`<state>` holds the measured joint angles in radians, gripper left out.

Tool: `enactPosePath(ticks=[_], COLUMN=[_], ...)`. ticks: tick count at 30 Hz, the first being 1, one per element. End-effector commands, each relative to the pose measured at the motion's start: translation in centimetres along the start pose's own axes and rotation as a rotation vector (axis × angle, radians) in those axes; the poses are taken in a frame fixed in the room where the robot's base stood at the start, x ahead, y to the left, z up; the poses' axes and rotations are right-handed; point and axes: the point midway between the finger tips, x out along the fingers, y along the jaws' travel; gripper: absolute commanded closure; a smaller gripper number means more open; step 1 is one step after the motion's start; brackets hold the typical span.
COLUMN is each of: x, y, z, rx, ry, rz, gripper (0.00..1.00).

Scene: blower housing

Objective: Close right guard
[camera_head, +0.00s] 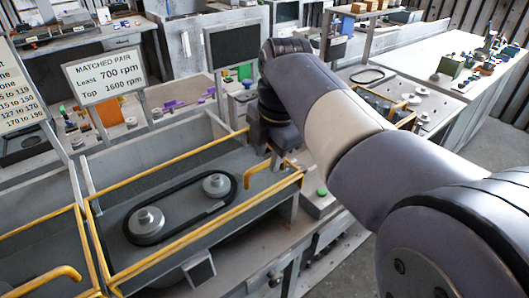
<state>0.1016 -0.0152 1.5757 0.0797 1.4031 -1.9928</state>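A yellow-edged guard frame (190,233) surrounds a grey bay with a black belt (180,208) looped around two metal pulleys. A bent yellow handle (266,165) stands at the frame's right end. My gripper (277,158) points down at this end, close beside the handle. I cannot tell whether it touches the handle, and its fingers are too small and dark to read. Another yellow-edged bay with its own handle (45,279) is cut off at the lower left. Whether the guard panel is open or closed is unclear.
A sign (104,75) reading "MATCHED PAIR" stands behind the bay, with a dark monitor (235,45) farther right. Another belt and yellow edging (387,103) lie beyond my arm. A white bench (440,75) with small parts is at right. Grey floor (345,262) shows below my arm.

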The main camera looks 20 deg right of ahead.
Motion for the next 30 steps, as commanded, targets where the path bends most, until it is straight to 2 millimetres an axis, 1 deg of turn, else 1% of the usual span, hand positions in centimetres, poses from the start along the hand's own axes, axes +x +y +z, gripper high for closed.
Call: enactPosePath(ticks=[1, 9, 12, 15, 21, 30], x=[-1.0, -6.5, -8.0, -9.0, -9.6, -9.2], y=[0.1, 0.0, 0.0, 0.0, -0.1, -0.1], z=[0.0, 0.0, 0.0, 0.0, 0.0, 0.0], rx=[0.000, 0.001, 0.001, 0.001, 0.001, 0.000], ry=[-0.002, -0.002, -0.002, -0.001, 0.000, 0.000], rz=[0.005, 0.004, 0.003, 0.001, -0.001, -0.001], gripper=[0.66, 0.66, 0.66, 0.66, 0.66, 0.66])
